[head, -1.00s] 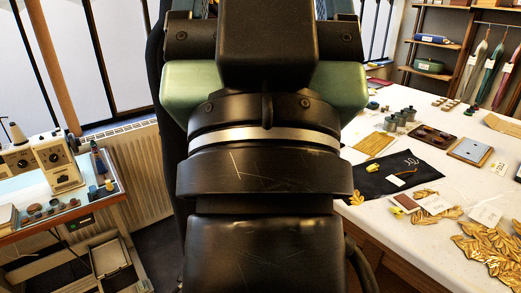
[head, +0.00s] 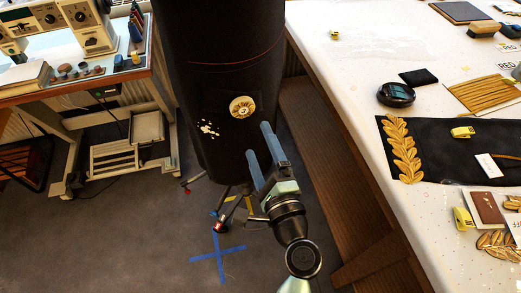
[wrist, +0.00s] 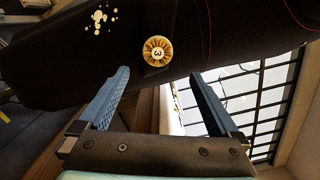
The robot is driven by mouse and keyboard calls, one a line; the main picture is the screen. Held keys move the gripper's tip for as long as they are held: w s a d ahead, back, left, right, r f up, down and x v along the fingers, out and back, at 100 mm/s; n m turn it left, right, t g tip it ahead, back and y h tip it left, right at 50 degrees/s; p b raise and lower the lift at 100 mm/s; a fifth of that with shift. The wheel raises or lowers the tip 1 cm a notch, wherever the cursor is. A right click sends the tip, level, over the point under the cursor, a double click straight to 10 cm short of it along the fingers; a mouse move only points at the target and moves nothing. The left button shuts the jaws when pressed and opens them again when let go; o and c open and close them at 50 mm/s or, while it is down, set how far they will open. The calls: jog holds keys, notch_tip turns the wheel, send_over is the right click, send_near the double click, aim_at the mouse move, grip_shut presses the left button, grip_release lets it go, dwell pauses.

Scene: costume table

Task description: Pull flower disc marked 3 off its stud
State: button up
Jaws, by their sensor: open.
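The flower disc marked 3 (head: 243,107) is a round gold disc with a pale centre on the black garment (head: 225,60), which hangs upright on a stand. The disc also shows in the wrist view (wrist: 157,51), its numeral appearing rotated. The stud behind it is hidden. My gripper (head: 259,152) is open and empty, with two blue fingers pointing up toward the garment, below and slightly right of the disc in the head view. In the wrist view the disc lies beyond the fingertips (wrist: 160,75), roughly between them, with a gap.
A cluster of pale spots (head: 208,128) marks the garment left of the disc. The white table (head: 345,90) edge runs close on the right, with a black cloth (head: 440,165) and gold leaf trim (head: 403,150). A sewing-machine bench (head: 75,85) stands left.

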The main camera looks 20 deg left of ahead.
aim_at(244, 110)
jog(key=shift+f+b+x, duration=0.2)
jog(key=shift+b+x, duration=0.1)
jog(key=shift+x, duration=4.6)
jog(key=shift+s+a, duration=0.1)
jog(key=shift+a, duration=0.05)
grip_shut()
